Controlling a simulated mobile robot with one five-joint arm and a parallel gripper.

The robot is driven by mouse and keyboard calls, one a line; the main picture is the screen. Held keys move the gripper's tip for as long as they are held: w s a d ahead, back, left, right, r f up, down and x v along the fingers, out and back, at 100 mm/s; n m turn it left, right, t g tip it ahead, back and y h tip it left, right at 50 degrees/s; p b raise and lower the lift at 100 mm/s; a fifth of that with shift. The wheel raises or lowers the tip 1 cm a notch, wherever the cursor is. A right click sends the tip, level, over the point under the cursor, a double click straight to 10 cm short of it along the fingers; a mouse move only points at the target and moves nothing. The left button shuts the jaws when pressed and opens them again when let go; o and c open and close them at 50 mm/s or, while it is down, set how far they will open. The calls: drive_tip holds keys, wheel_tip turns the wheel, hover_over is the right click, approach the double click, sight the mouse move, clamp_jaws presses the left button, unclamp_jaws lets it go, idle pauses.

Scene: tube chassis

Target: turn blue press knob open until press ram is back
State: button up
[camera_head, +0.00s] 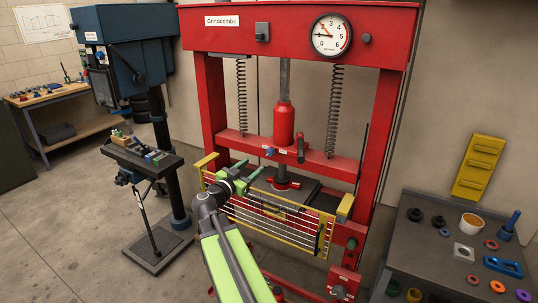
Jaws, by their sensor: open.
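The red press frame (380,130) stands in the middle of the head view. A small blue knob (270,152) sits on the front of its red crossbeam, left of a dark lever (300,148). Below the crossbeam, the dark press ram (281,174) reaches down to a dark plate with red pieces around its foot; whether it touches anything is unclear.
A yellow-framed barred guard (270,212) stands across the press front, close to my arm. A gauge (331,35) is at the top right of the press. A drill press (140,60) stands left, a parts table (425,248) right. Floor at lower left is clear.

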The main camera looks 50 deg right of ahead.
sight(269, 153)
drive_tip(key=x, duration=1.3)
drive_tip(key=shift+d, duration=0.35)
